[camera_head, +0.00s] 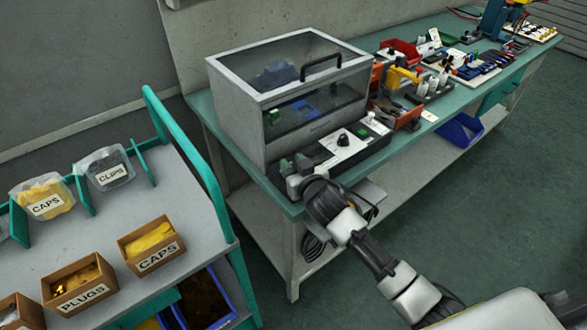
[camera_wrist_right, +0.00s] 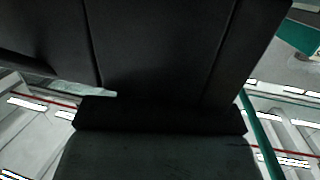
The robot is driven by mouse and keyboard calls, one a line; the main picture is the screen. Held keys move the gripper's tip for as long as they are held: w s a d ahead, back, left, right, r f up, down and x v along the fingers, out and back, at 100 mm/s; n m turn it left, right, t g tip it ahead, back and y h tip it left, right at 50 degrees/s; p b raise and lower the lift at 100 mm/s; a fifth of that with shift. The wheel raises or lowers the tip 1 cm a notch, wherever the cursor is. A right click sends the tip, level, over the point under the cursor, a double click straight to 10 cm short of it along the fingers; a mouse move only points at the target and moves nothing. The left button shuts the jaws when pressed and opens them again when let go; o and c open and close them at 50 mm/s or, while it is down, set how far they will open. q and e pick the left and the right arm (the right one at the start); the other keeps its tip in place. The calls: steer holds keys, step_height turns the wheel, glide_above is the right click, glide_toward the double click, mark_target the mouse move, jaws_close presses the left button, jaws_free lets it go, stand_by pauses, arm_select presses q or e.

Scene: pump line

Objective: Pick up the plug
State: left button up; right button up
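No single plug can be made out. An open cardboard box labelled PLUGS (camera_head: 80,285) stands on the grey cart at the lower left, with yellowish pieces inside that are too small to tell apart. My right gripper (camera_head: 293,166) is far to the right of that box, at the near left corner of the workbench by the grey enclosure. Its two fingertips appear apart, with nothing seen between them. The right wrist view is mostly filled by dark, close surfaces and shows no plug. My left gripper is not in view.
A CAPS box (camera_head: 152,246) stands beside the plugs box. Clear bins of caps (camera_head: 43,198) and clips (camera_head: 106,169) sit behind. The cart's teal rail (camera_head: 190,150) rises on its right. The grey enclosure (camera_head: 240,120) and other equipment crowd the workbench (camera_head: 440,110). Floor lies between cart and bench.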

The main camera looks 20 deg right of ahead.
steer(key=shift+c, duration=1.3)
steer(key=shift+r, duration=0.1)
